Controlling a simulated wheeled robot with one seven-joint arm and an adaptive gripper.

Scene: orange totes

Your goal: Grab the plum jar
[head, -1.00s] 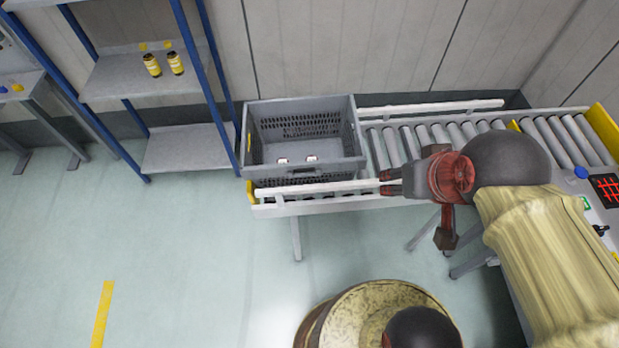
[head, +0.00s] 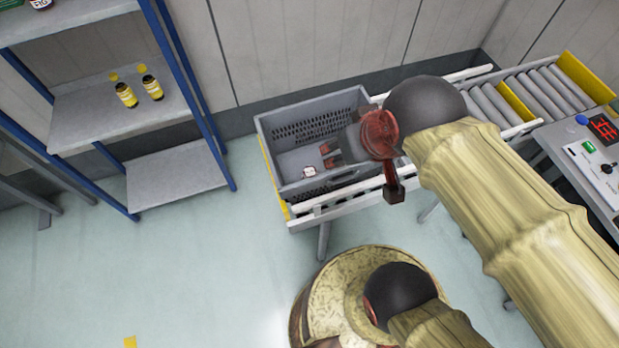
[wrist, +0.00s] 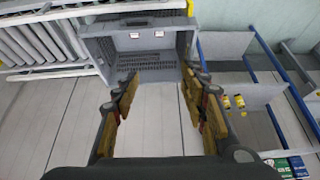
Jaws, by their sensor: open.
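Two small white-labelled items lie in the grey crate (head: 322,182); one item (head: 309,172) shows in the head view, the other is hidden behind my gripper. Both show in the wrist view, a left one (wrist: 134,35) and a right one (wrist: 159,34). They are too small to tell whether either is the plum jar. A dark jar with a white label (head: 41,4) on the top shelf is cut by the picture edge; I cannot tell its kind. My gripper (head: 328,155) is open and empty, over the right part of the crate; its spread fingers (wrist: 160,90) frame the crate.
The crate sits on the left end of a roller conveyor (head: 490,105) with a side rail. A blue-post shelf rack (head: 90,118) stands left, with two yellow-labelled jars (head: 126,95) (head: 152,87) on its middle shelf. A control panel (head: 600,165) is at right.

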